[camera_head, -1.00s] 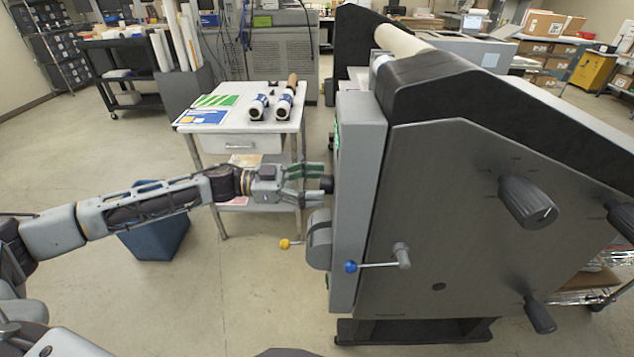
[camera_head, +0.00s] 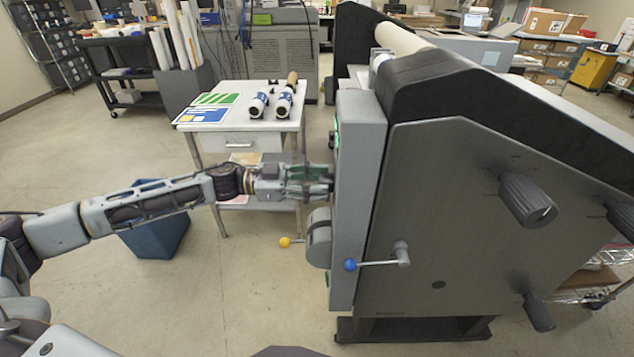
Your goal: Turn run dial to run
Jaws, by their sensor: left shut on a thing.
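My left gripper (camera_head: 318,182) reaches in from the left and is at the front panel (camera_head: 357,150) of the grey laminator. Its fingers are shut on the run dial, a black knob on the panel's left-facing side. The fingers hide most of the dial, so its pointer and markings cannot be read. My right gripper is not in view.
Below the gripper, a rounded grey housing (camera_head: 318,238) and levers with a yellow ball (camera_head: 285,242) and a blue ball (camera_head: 350,265) stick out. A white table (camera_head: 235,139) with rolls stands behind my arm. A blue bin (camera_head: 160,235) is below it.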

